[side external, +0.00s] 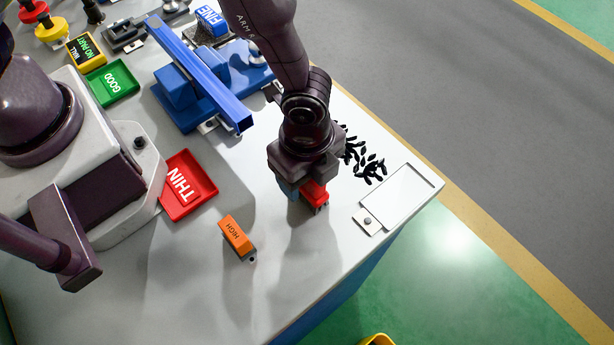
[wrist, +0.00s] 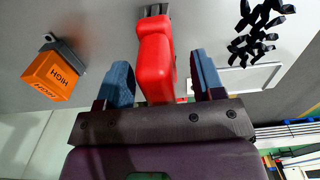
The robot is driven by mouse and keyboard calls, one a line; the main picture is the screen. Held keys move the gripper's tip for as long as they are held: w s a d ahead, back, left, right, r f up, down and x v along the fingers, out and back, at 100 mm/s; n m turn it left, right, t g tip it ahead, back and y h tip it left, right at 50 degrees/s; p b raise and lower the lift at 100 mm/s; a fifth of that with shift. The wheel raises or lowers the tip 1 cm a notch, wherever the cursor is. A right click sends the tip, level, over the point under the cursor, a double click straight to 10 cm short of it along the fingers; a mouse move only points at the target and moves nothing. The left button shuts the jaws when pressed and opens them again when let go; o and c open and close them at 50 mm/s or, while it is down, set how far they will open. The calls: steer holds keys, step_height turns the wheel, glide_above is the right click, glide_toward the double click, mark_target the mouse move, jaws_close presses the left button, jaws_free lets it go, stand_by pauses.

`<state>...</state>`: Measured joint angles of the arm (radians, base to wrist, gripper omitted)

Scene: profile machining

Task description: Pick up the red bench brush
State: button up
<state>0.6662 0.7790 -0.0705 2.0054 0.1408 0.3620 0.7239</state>
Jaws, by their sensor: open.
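The red bench brush (wrist: 155,62) stands between the two blue fingers of my gripper (wrist: 163,85) in the wrist view, with its dark bristles at the top of that picture. A gap shows between each finger and the brush, so the gripper is open around it. In the side view my gripper (side external: 300,190) is low over the bench, and only part of the red brush (side external: 315,193) shows below it. The rest of the brush is hidden there by my gripper.
Black chips (side external: 366,163) lie right of my gripper, near a white framed plate (side external: 398,195) by the bench edge. An orange HIGH block (side external: 236,236) and a red THIN tray (side external: 187,185) are to the left. A blue profile (side external: 203,75) in a fixture stands behind.

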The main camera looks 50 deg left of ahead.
steer(key=shift+f, duration=0.55)
steer(key=c, duration=1)
steer(key=shift+r, duration=0.15)
steer(key=shift+c, duration=0.2)
steer(key=shift+r, duration=0.25)
step_height(320, 180, up, 2)
steer(key=shift+r, duration=0.1)
steer(key=s+a+r, duration=0.9)
steer(key=s+r, duration=0.1)
steer(key=shift+s+a, duration=0.2)
steer(key=shift+s, duration=0.05)
